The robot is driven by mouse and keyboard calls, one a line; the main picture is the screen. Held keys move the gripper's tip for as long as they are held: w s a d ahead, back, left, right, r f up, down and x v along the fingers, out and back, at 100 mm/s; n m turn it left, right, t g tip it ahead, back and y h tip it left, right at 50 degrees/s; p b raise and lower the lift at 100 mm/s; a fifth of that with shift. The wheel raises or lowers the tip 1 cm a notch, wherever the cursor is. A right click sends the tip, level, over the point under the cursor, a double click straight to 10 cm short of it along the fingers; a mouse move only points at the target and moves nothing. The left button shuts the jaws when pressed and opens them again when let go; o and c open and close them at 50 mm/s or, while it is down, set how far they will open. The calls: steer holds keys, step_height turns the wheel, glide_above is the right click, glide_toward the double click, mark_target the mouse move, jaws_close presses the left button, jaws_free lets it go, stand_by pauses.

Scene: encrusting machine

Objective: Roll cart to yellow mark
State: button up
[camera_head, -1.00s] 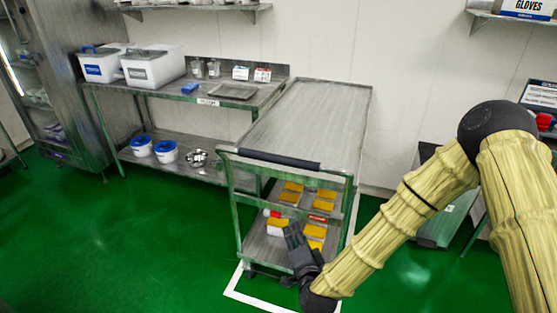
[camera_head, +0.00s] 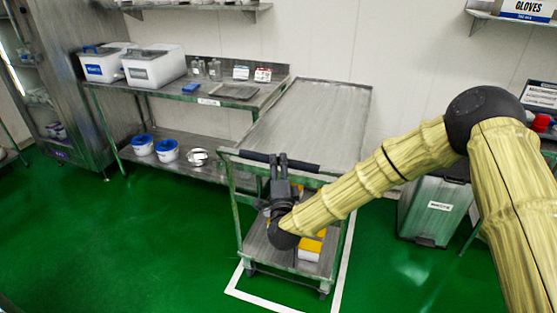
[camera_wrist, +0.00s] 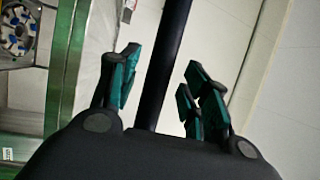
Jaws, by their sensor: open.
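The metal cart (camera_head: 315,115) stands at the right end of the long steel table, with its black push handle (camera_head: 252,156) on the near side. My gripper (camera_head: 279,158) is at that handle, fingers pointing up in the head view. In the wrist view my gripper (camera_wrist: 160,88) is open, and the black handle bar (camera_wrist: 167,60) runs between its green-padded fingers, with gaps visible on both sides. A white outline (camera_head: 343,262) marks the floor around the cart. No yellow floor mark is visible. My arm hides part of the cart's lower shelf.
The steel table (camera_head: 185,101) with white bins (camera_head: 152,66) stands left of the cart. A grey waste bin (camera_head: 432,208) stands to its right, and a wall is behind it. The green floor (camera_head: 130,245) in front and to the left is clear.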

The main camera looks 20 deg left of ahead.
steer(key=shift+x, duration=1.25)
jaws_close()
